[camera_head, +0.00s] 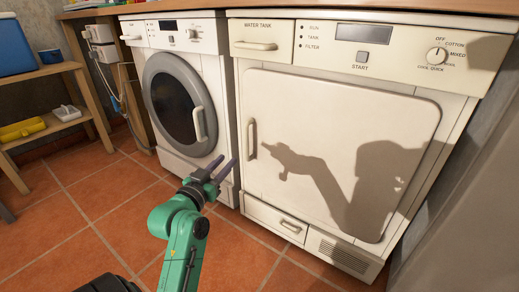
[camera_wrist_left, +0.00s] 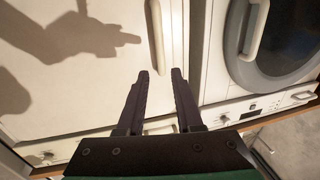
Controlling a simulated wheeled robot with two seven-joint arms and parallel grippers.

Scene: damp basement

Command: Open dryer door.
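The dryer (camera_head: 348,90) is the white machine on the right, marked "WATER TANK". Its square door (camera_head: 300,100) is shut, with an upright cream handle (camera_head: 251,139) on its left edge. My left gripper (camera_head: 227,162) points at the dryer, a little left of and below the handle in the head view. Its two dark fingers are apart with nothing between them. In the left wrist view the same handle (camera_wrist_left: 157,35) lies just beyond the open fingertips (camera_wrist_left: 160,72), apart from them. My right gripper is not in view.
A washer (camera_head: 212,85) with a round door and its own handle (camera_head: 199,125) stands left of the dryer. A wooden shelf (camera_head: 70,62) with a blue box (camera_head: 14,48) is at far left. The tiled floor (camera_head: 60,225) in front is mostly clear. An arm-shaped shadow falls on the dryer door.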

